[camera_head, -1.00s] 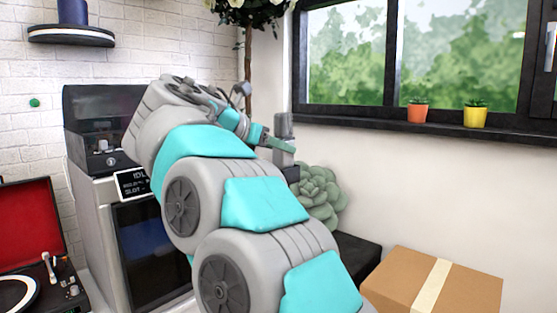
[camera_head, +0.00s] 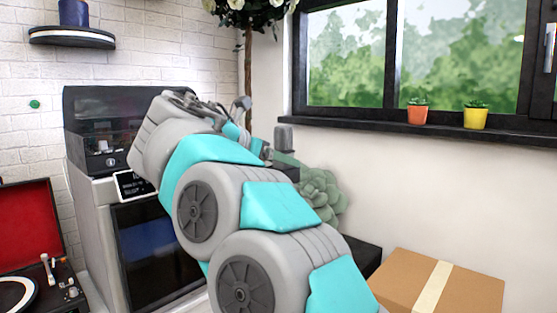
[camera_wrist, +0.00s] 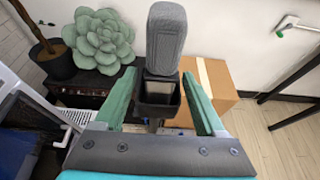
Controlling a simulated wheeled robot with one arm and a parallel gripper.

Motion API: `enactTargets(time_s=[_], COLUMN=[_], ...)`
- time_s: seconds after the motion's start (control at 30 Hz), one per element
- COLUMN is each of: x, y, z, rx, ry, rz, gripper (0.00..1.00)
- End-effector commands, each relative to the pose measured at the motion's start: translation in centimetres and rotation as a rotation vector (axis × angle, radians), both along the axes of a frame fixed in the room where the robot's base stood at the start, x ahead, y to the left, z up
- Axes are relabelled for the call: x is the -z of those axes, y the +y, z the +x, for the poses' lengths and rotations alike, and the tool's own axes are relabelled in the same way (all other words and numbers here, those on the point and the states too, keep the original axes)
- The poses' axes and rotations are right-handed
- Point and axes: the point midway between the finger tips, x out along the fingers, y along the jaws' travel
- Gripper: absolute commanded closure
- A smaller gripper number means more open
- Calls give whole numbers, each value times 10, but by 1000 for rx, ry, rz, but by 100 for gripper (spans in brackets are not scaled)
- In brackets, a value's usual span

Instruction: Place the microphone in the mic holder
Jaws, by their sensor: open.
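The microphone (camera_wrist: 166,40) has a grey rounded head on a dark collar. It stands upright between the fingers in the wrist view, and its grey top (camera_head: 285,137) shows past my arm in the head view. The mic holder (camera_wrist: 157,111) is a black open-topped box directly below the head. The microphone's lower part is at the holder's back; how deep it sits inside I cannot tell. My gripper (camera_wrist: 160,76) is open, with one green finger on each side of the microphone and apart from it. In the head view my arm hides most of the gripper.
A green succulent (camera_wrist: 98,40) and a dark pot (camera_wrist: 53,60) stand on a black surface at left. A cardboard box (camera_wrist: 214,88) is behind at right. A grey machine with a dark glass front (camera_head: 150,250) and an open red-lined record player (camera_head: 28,230) are at left.

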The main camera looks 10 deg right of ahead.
Motion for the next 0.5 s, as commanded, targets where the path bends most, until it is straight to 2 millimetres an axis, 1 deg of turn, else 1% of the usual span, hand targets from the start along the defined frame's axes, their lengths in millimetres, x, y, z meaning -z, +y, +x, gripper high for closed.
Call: enactTargets(time_s=[0.27, 0.37, 0.5], x=[-2, -8, -19], y=[1, 10, 30], z=[-1, -7, -21], rx=[0, 2, 1], ry=[0, -1, -3], rz=[0, -2, -1], gripper=[28, 28, 28])
